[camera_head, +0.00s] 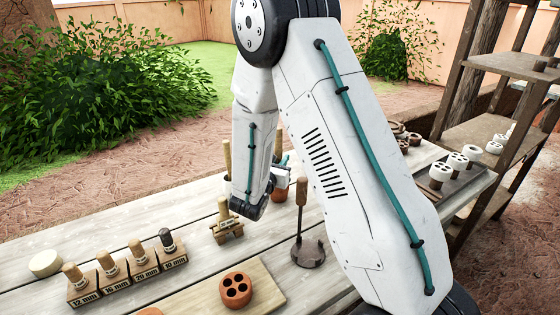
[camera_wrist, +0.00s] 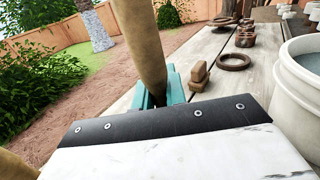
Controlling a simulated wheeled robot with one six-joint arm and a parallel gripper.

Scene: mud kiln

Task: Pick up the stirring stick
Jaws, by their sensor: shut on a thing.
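The stirring stick (camera_wrist: 146,45) is a thick, light-brown wooden rod. In the wrist view it rises between the teal fingers of my gripper (camera_wrist: 160,90), which are shut on it. Its lower end is hidden behind the gripper. In the head view a wooden rod that seems to be the same stick (camera_head: 277,140) shows just right of my forearm, beside a bit of teal finger (camera_head: 284,160). My arm hides most of the gripper there, so I cannot tell whether the stick touches anything below.
A white bucket (camera_wrist: 303,105) stands close on the right in the wrist view. Several labelled wooden blocks (camera_head: 85,290), an iron tool on a round base (camera_head: 308,254) and a red holed disc (camera_head: 236,290) occupy the table (camera_head: 150,230). A shelf (camera_head: 480,130) stands right.

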